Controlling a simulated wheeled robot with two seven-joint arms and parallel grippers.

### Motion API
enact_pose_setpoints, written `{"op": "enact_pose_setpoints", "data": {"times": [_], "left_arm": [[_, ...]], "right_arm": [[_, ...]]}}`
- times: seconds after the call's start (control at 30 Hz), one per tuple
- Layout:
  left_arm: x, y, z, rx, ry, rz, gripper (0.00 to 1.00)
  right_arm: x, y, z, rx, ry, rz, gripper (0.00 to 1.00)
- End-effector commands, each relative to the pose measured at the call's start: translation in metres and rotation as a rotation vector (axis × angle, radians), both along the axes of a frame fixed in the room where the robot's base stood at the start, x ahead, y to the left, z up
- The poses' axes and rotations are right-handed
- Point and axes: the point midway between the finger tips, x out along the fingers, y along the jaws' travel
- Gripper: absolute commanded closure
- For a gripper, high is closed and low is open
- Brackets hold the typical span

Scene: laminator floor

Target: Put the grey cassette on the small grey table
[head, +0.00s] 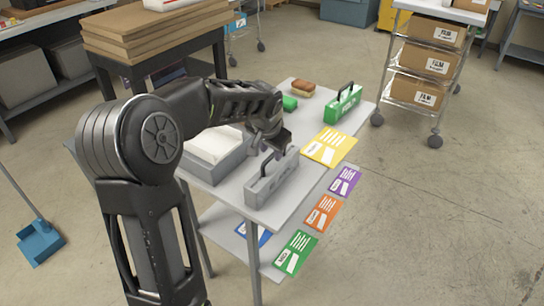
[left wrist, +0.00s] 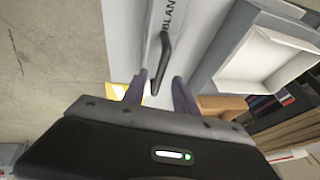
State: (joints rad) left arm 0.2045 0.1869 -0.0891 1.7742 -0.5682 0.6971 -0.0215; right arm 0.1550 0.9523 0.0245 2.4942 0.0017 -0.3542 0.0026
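The grey cassette (head: 271,181), a slim box with a top handle, stands upright near the front corner of the small grey table (head: 300,128). In the left wrist view its dark handle (left wrist: 163,58) and part of its lettering show. My left gripper (head: 274,148) is just above the cassette at its handle. In the left wrist view the two fingers of my left gripper (left wrist: 159,92) are spread apart, with the handle's near end between them and a gap on each side. My right gripper is not in view.
A grey tray with white contents (head: 214,146) stands close left of the cassette. A yellow card (head: 328,147) lies at the right edge. A wire cart (head: 421,75) stands beyond.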

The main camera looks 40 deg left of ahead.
Motion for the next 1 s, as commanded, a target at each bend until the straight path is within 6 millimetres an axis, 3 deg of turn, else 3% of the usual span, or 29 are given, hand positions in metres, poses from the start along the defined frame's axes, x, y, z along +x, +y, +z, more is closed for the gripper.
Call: {"op": "enact_pose_setpoints", "data": {"times": [0.2,0.4,1.0], "left_arm": [[-0.017,-0.009,0.042,0.0,-0.005,-0.001,0.66],[-0.028,-0.014,0.066,0.0,-0.001,-0.001,0.66],[-0.03,-0.015,0.071,0.0,0.001,-0.001,0.66]], "right_arm": [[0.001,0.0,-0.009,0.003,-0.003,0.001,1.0],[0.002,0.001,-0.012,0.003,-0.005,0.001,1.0],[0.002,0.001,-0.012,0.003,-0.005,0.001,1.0]]}}
